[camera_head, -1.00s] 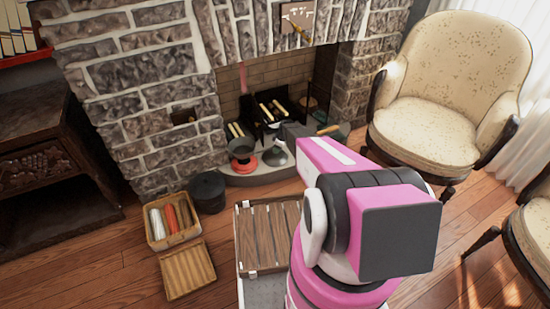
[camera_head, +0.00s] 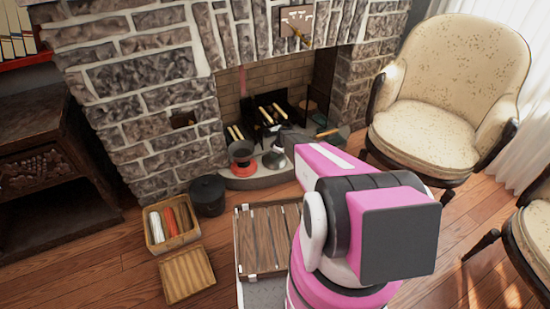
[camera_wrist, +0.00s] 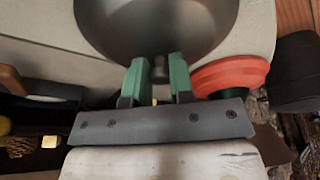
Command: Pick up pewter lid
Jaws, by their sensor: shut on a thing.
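The pewter lid (camera_wrist: 155,25) is a smooth dark grey dome at the top of the wrist view, with a small knob on it. My gripper (camera_wrist: 158,66) has green fingers on either side of that knob and is shut on it. In the head view the lid (camera_head: 274,160) is a small shiny shape at the hearth, just right of a red stand, below the dark end of my arm. The fingers are too small to make out there. I cannot tell whether the lid is clear of the hearth.
The red stand (camera_head: 243,168) bears a dark pan; its red disc (camera_wrist: 230,76) is close beside my right finger in the wrist view. The grey hearth slab (camera_head: 262,181) lies below. A black pot (camera_head: 208,196) and an open basket (camera_head: 170,233) stand left; an armchair (camera_head: 440,130) stands right.

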